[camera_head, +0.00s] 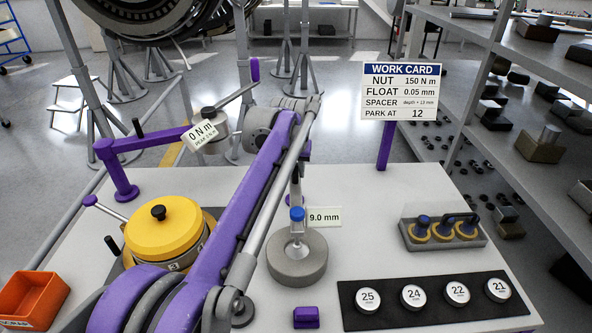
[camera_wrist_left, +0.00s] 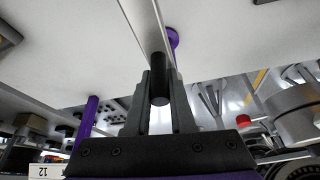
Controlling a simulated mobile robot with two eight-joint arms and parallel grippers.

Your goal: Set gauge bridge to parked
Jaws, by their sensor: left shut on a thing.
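The gauge bridge appears to be the long pale grey bar (camera_head: 272,212) running from a round foot near the bottom up past my purple left arm. The bar also shows in the left wrist view (camera_wrist_left: 146,22). My left gripper (camera_head: 302,104) is at the bar's far end. In the left wrist view its dark fingers (camera_wrist_left: 160,88) are shut on a black cylindrical handle (camera_wrist_left: 159,75) at the bar. My arm hides part of the bar. A blue-topped stem (camera_head: 297,214) stands on a grey disc (camera_head: 297,262), beside a 9.0 mm label (camera_head: 324,217). My right gripper is not in view.
A work card (camera_head: 400,92) reads PARK AT 12. A yellow-capped housing (camera_head: 165,230) and a 0 N m gauge (camera_head: 203,132) stand left of my arm. Marked discs lie on a black mat (camera_head: 350,300); a spacer tray (camera_head: 470,241) is behind. An orange bin (camera_head: 32,298) is far left.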

